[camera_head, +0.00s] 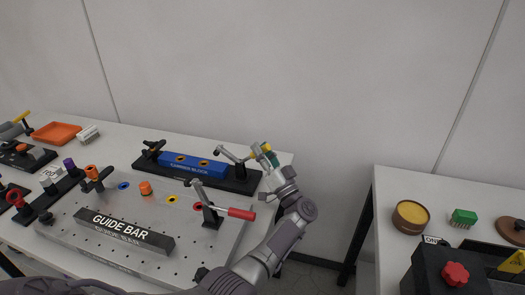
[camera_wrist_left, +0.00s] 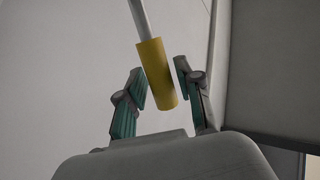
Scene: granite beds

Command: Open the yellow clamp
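The yellow clamp (camera_head: 230,155) stands at the right end of the black fixture that holds the blue carrier block (camera_head: 193,165). Its yellow handle (camera_head: 267,147) shows just at my left gripper (camera_head: 264,156), which partly hides it. In the left wrist view, the yellow handle (camera_wrist_left: 158,75) on its grey rod stands tilted between the two teal fingers of my left gripper (camera_wrist_left: 160,80). The fingers are apart, one on each side of the handle, with narrow gaps; I cannot tell whether either touches. My right gripper is not in view.
A clamp with a red handle (camera_head: 241,213) stands on the perforated plate in front, close to my left arm. The plate also bears a black guide bar (camera_head: 123,232). An orange tray (camera_head: 56,132) is at the far left. A second table (camera_head: 400,180) stands right, across a gap.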

